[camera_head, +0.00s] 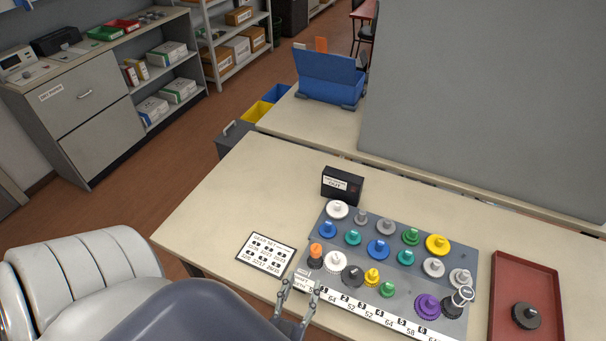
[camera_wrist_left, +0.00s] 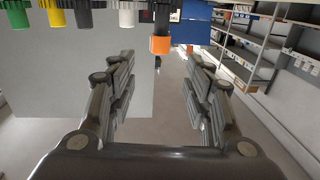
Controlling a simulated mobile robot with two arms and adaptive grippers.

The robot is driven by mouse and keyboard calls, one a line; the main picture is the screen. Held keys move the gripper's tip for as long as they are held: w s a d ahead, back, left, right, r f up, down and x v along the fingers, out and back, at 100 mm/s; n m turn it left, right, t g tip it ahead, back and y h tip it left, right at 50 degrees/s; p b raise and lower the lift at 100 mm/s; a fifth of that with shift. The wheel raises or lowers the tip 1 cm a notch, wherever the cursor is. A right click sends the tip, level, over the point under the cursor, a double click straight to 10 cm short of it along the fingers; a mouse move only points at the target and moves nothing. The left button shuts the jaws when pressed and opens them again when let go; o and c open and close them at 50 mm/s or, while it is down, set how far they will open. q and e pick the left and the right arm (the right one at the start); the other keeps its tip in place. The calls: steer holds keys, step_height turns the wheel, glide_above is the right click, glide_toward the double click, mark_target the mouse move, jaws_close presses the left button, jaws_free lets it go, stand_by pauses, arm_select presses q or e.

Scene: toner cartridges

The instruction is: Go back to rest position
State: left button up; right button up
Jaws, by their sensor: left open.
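My left gripper (camera_head: 300,290) is at the bottom of the head view, at the front edge of the table beside the near left corner of the grey gear board (camera_head: 408,275). In the left wrist view its two fingers (camera_wrist_left: 160,95) are spread apart with nothing between them. An orange-topped gear piece (camera_wrist_left: 160,45) shows beyond the fingers in that view, apart from them; an orange piece (camera_head: 315,251) also stands at the board's left end in the head view. My right gripper is not in view.
The board holds several coloured gears. A red tray (camera_head: 497,325) with a dark gear (camera_head: 526,316) lies to its right. A printed card (camera_head: 266,254) and a black box (camera_head: 342,186) lie nearby. The table's left part is clear.

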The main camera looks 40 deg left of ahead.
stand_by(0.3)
